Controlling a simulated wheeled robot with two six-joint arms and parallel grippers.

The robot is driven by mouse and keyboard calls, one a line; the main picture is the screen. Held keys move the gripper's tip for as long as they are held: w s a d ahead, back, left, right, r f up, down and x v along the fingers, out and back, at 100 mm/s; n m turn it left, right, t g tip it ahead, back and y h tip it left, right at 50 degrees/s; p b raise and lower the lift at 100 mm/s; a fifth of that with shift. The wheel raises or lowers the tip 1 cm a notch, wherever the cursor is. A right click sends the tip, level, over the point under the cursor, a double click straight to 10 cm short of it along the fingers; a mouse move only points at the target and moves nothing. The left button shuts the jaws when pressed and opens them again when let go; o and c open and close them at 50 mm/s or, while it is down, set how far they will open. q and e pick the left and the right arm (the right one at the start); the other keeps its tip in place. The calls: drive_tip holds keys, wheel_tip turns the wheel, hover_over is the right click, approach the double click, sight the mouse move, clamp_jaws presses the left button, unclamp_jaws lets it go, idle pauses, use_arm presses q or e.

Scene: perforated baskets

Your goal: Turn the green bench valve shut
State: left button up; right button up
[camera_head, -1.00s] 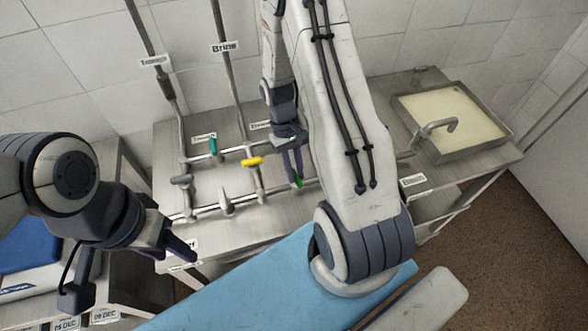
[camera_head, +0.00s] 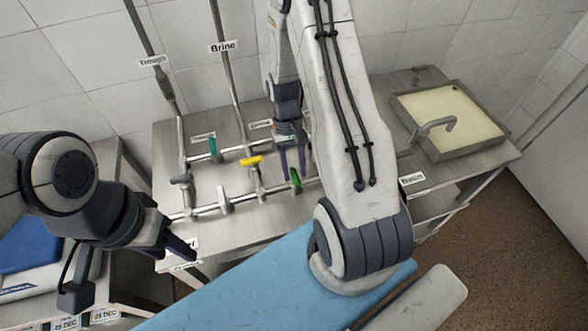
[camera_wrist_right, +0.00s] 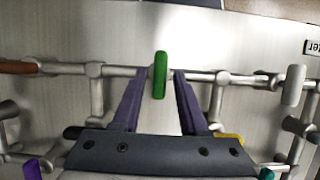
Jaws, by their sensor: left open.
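The green valve handle (camera_head: 296,179) sits on the front pipe of the metal bench, below my right arm. In the right wrist view the green handle (camera_wrist_right: 160,75) stands across the horizontal pipe. My right gripper (camera_head: 292,168) is open, with one finger on each side of the handle. A gap shows on both sides between fingers and handle. My left gripper (camera_head: 178,246) is open and empty near the bench's front left edge, away from the valve. Part of the pipework is hidden behind my right arm.
Other handles are close by: yellow (camera_head: 252,161), teal (camera_head: 212,146), dark grey (camera_head: 181,180) and pale grey (camera_head: 224,198). A purple handle (camera_wrist_right: 31,169) shows in the wrist view. A basin (camera_head: 490,127) with a spout (camera_head: 437,125) stands at the right.

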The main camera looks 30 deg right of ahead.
idle(0.3)
drive_tip(key=b+v, duration=0.2)
drive_tip(key=v, duration=0.8)
drive_tip(key=shift+r, duration=0.2)
